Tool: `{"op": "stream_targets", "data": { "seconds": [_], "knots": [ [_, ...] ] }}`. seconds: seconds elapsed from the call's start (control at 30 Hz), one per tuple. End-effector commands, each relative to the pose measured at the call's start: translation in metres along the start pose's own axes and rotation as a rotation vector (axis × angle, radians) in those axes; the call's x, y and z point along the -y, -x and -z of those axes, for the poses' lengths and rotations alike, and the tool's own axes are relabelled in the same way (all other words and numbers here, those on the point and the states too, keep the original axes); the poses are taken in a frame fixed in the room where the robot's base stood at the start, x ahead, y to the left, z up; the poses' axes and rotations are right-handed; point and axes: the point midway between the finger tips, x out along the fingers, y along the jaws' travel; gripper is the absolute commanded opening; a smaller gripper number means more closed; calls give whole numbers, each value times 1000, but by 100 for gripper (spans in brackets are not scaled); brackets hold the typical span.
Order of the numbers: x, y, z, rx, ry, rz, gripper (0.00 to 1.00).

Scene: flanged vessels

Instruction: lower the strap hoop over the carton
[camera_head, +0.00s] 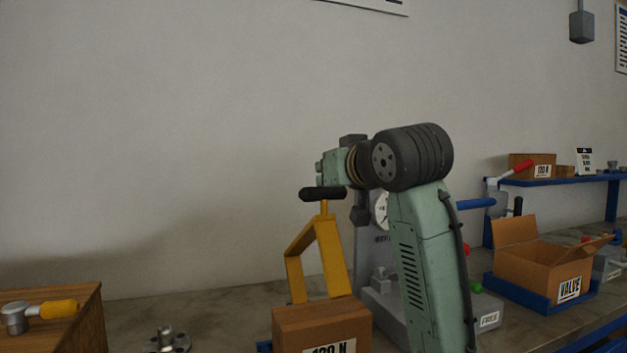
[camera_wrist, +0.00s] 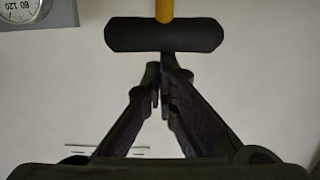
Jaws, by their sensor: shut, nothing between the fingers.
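The strap hoop (camera_head: 333,258) is a yellow frame with a black crossbar handle on top. It stands upright at the carton (camera_head: 300,318), a brown box with a white label at the bottom edge of the head view. The hoop's legs run down behind the carton's top edge; their lower ends are hidden, so I cannot tell whether it encircles the carton. In the wrist view my gripper (camera_wrist: 160,75) is shut and empty. Its fingertips are just short of the black handle (camera_wrist: 163,36), with a yellow stem beyond. In the head view my gripper is largely hidden by my wrist.
A grey dial device (camera_head: 380,250) stands behind my arm. An open carton marked VALVE (camera_head: 535,263) sits in a blue tray at right, before a blue shelf (camera_head: 570,181). A wooden block (camera_head: 85,325) and a flanged fitting (camera_head: 168,342) are at left. The back wall is close.

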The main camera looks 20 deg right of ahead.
Motion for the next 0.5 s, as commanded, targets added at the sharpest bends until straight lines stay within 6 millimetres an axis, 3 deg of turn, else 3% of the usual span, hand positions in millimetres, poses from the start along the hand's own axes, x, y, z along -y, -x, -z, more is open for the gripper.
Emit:
{"op": "stream_targets", "data": {
  "seconds": [0.03, 0.5],
  "knots": [
    [-2, 6, -21, -36, -2, 1, 0],
    [-4, 85, -111, -387, -2, 1, 0]
  ]
}}
